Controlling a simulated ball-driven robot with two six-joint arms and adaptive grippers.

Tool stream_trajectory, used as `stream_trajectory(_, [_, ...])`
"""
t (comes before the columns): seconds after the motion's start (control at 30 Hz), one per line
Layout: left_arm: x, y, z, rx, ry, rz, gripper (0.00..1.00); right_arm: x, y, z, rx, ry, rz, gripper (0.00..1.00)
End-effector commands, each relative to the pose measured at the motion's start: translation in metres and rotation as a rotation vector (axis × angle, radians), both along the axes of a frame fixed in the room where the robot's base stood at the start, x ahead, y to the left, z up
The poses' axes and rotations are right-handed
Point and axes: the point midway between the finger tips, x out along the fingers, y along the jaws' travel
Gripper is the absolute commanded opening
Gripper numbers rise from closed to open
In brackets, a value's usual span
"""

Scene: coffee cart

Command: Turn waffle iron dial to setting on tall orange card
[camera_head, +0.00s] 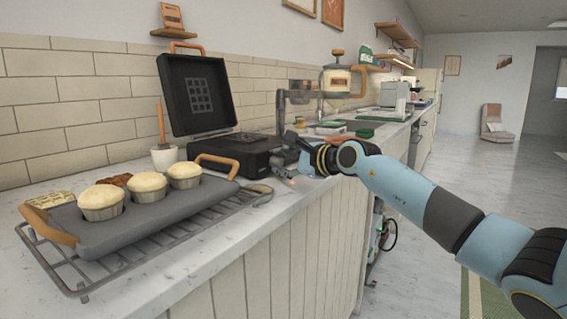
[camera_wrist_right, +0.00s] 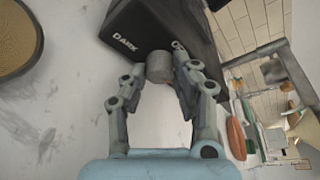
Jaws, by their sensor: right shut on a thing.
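The black waffle iron (camera_head: 228,152) stands on the counter with its lid (camera_head: 197,92) raised. In the right wrist view its black body (camera_wrist_right: 150,22) shows the printed word DARK beside a grey cylindrical dial (camera_wrist_right: 160,68). My right gripper (camera_head: 283,166) is at the iron's right front. In the wrist view its fingers (camera_wrist_right: 160,74) are closed around the dial. The dial's pointer and setting cannot be made out. An orange-brown upright card (camera_head: 172,16) stands on a small wall shelf above the iron; its print is too small to read. My left gripper is not in view.
A dark tray (camera_head: 150,222) with orange handles and several muffins sits on a wire rack (camera_head: 190,233) in front of the iron. A white cup (camera_head: 164,159) with an orange-handled tool stands behind. A coffee machine (camera_head: 337,82) stands beyond the gripper. The front counter strip is mostly clear.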

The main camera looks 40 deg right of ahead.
Motion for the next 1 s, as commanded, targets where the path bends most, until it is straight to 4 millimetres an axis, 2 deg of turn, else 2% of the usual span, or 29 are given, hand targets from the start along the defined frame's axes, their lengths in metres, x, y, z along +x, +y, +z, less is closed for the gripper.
stream_trajectory(0.37, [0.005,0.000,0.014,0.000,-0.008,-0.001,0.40,0.000,-0.001,0.003,0.194,0.081,0.000,0.00])
stream_trajectory(0.7, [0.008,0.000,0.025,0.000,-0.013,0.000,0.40,0.001,-0.003,0.002,0.488,0.205,-0.001,0.00])
stream_trajectory(1.0, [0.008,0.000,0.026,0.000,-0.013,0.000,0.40,0.002,-0.005,0.001,0.752,0.314,-0.001,0.00])
